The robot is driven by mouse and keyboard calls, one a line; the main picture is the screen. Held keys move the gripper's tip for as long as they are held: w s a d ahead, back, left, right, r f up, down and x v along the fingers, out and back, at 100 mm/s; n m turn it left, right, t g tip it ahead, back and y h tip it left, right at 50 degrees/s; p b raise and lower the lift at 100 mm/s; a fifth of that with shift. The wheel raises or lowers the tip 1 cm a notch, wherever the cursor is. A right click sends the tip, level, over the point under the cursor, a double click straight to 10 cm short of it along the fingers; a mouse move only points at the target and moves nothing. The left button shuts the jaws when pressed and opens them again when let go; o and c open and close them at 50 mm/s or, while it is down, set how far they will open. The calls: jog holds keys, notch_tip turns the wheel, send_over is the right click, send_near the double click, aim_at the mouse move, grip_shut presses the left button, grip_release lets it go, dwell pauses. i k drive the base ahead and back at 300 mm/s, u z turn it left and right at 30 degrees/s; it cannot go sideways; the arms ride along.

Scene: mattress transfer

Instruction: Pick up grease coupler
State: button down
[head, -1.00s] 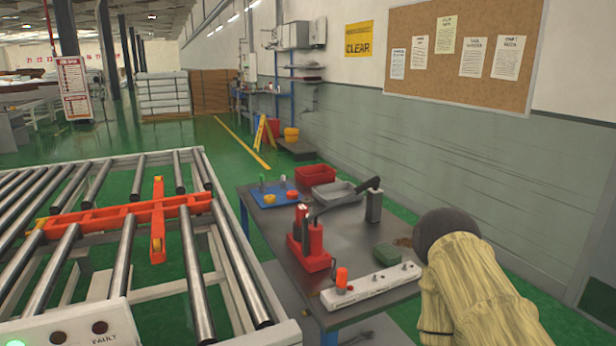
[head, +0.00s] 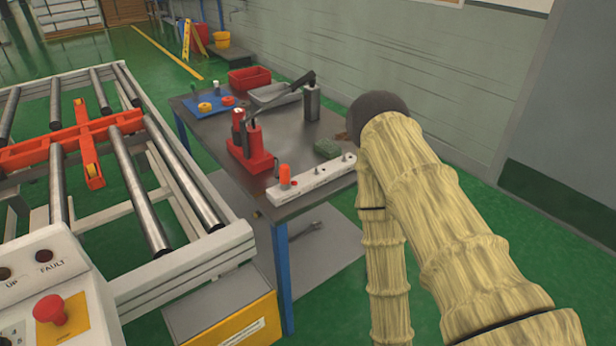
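I cannot tell with certainty which thing is the grease coupler. A blue mat (head: 190,106) at the far left of the workbench (head: 222,125) holds small parts, among them a yellow ring (head: 205,107) and a red ring (head: 228,101). A red device (head: 251,150) with a dark lever stands mid-bench. A grey cylinder (head: 312,103) stands behind it, near a dark arm-like bar. My arm, in a beige ribbed sleeve, fills the right side; my gripper is not in view.
A white strip (head: 318,178) with an orange knob (head: 284,174) lies at the bench's near edge, by a green lump (head: 327,148). A red bin (head: 249,78) and a grey tray (head: 275,95) sit at the back. A roller conveyor (head: 190,256) stands left.

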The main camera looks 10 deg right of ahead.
aim_at(284, 171)
jog(key=u, duration=0.05)
jog(key=k, duration=0.5)
jog(key=z, duration=1.55)
jog(key=i, duration=0.9)
jog(key=u, duration=2.8)
